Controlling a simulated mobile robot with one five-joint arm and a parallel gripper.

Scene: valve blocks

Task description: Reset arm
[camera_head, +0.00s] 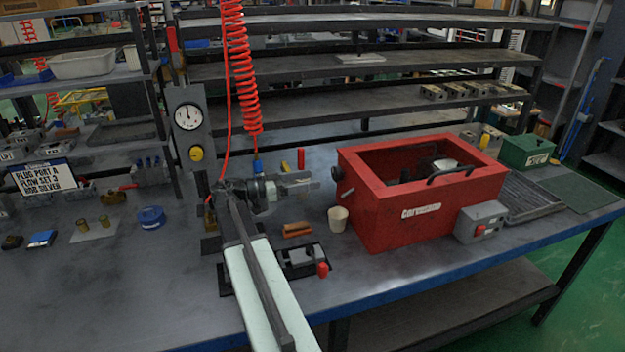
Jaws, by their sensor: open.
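My arm reaches up from the bottom of the picture over the workbench (110,290). My gripper (313,183) is at its far end, turned to the right, above the bench and left of the red box. Its jaws are small and dark here, but they look open with nothing between them. A black fixture with a red knob (322,269) lies just right of my forearm, partly hidden by it.
A red open-topped box (425,215) with handles stands right of my gripper. A cream cup (338,219) and an orange-brown block (297,229) sit between them. A gauge panel (190,130) and red coiled hose (238,70) are close behind my arm. The front left bench is clear.

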